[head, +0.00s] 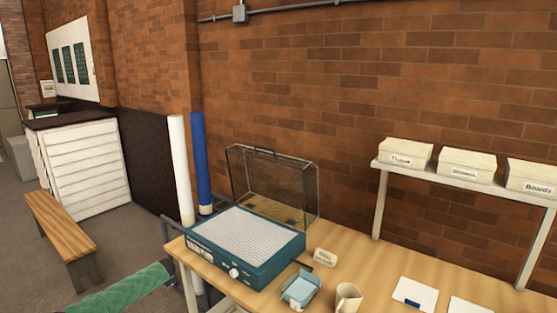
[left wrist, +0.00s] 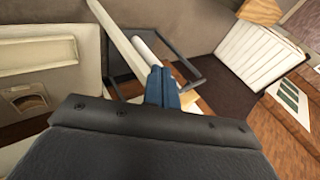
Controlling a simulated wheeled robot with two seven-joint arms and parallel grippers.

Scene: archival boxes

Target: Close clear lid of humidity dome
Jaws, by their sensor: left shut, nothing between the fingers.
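The humidity dome's teal base (head: 240,254) stands at the left end of the wooden table, with a pale perforated top and a knob on its front. Its clear, dark-framed lid (head: 273,182) stands open, tilted back behind the base near the brick wall. A small dark handle shows on the lid's upper edge. My left gripper (left wrist: 161,75) has blue fingers, shut with nothing between them, in the left wrist view. I do not make out either gripper in the head view, and the dome is not recognisable in the left wrist view.
A white tube and a blue tube (head: 201,165) stand left of the dome. A small blue-topped tray (head: 300,288), a label card (head: 325,257) and a beige cup (head: 348,297) sit to its right. Boxes line a raised shelf (head: 460,180). A bench (head: 60,230) stands left.

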